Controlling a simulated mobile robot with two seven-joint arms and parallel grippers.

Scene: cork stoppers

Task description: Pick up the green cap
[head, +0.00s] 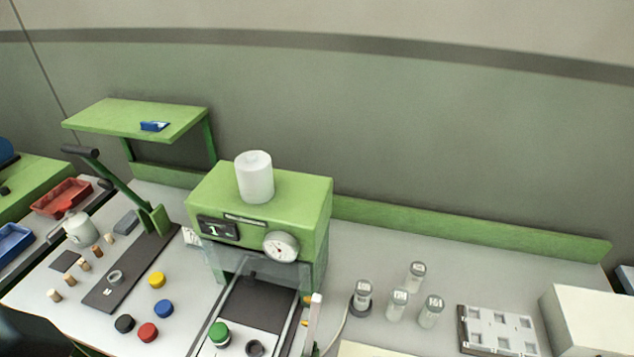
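The green cap (219,330) is near the bottom edge of the head view, in front of the green machine (260,210). It is at the left side of the machine's pale front slide (236,348), left of a small dark grey ring (255,347). What is directly beneath the cap is too small to tell. Neither of my grippers shows in the head view, so nothing is seen touching the cap.
Black (124,323), red (148,332), blue (164,308) and yellow (157,280) caps lie left of the slide. A lever press (155,218) stands behind them. Several glass vials (397,305) and a white rack (500,330) stand to the right.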

